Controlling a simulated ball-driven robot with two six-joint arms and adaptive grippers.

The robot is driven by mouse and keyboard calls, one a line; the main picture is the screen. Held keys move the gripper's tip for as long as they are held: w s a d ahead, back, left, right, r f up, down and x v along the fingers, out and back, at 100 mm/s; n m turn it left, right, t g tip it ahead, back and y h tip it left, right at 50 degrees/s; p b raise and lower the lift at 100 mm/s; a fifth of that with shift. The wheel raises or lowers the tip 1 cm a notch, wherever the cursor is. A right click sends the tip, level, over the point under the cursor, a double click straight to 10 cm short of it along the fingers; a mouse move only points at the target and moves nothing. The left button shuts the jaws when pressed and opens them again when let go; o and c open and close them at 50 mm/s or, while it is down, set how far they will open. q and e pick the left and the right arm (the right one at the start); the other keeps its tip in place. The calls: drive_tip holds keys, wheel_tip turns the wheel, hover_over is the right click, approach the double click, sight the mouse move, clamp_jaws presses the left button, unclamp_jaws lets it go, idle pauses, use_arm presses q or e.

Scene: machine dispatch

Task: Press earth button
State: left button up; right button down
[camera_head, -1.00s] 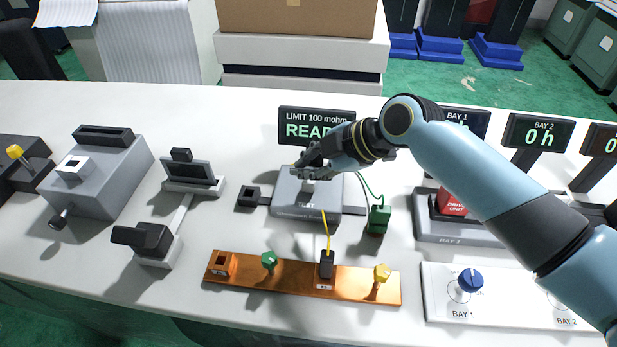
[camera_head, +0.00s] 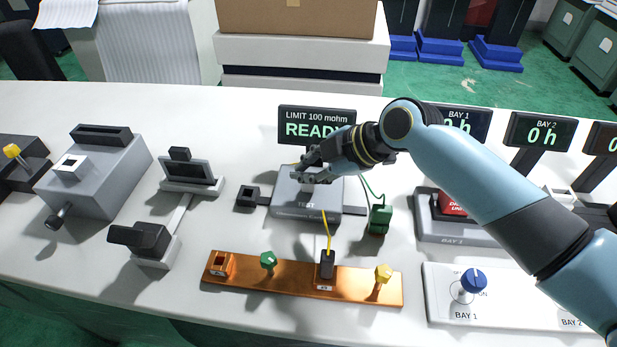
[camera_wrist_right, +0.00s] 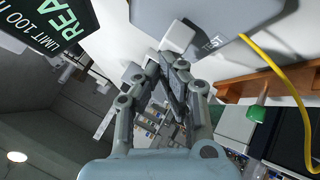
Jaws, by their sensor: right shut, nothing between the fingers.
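The grey earth tester (camera_head: 290,208) with TEST lettering sits mid-table, and its display (camera_head: 316,122) reads LIMIT 100 mohm and READY, its last letter partly covered by my arm. My right gripper (camera_head: 303,172) is shut and empty, over the tester's upper part. It hides part of the tester's top, including where a button could be. In the right wrist view, my shut fingertips (camera_wrist_right: 172,62) point at a pale block (camera_wrist_right: 178,37) by the tester's edge (camera_wrist_right: 210,22). I cannot tell whether they touch it. My left gripper is not in view.
An orange strip (camera_head: 345,271) with coloured plugs lies in front of the tester. A yellow lead (camera_head: 327,235) and a green clamp (camera_head: 379,219) are close by. Bay units and a knob panel (camera_head: 440,292) stand right; a grey machine (camera_head: 100,180) stands left.

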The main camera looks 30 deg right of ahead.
drive_tip(key=shift+f+b, duration=0.3)
drive_tip(key=shift+f, duration=0.1)
drive_tip(key=shift+r, duration=0.1)
idle(0.4)
drive_tip(key=shift+r+p, duration=0.85)
drive_tip(key=shift+r, duration=0.1)
wheel_tip(320, 180, up, 5)
drive_tip(key=p, duration=0.4)
idle(0.7)
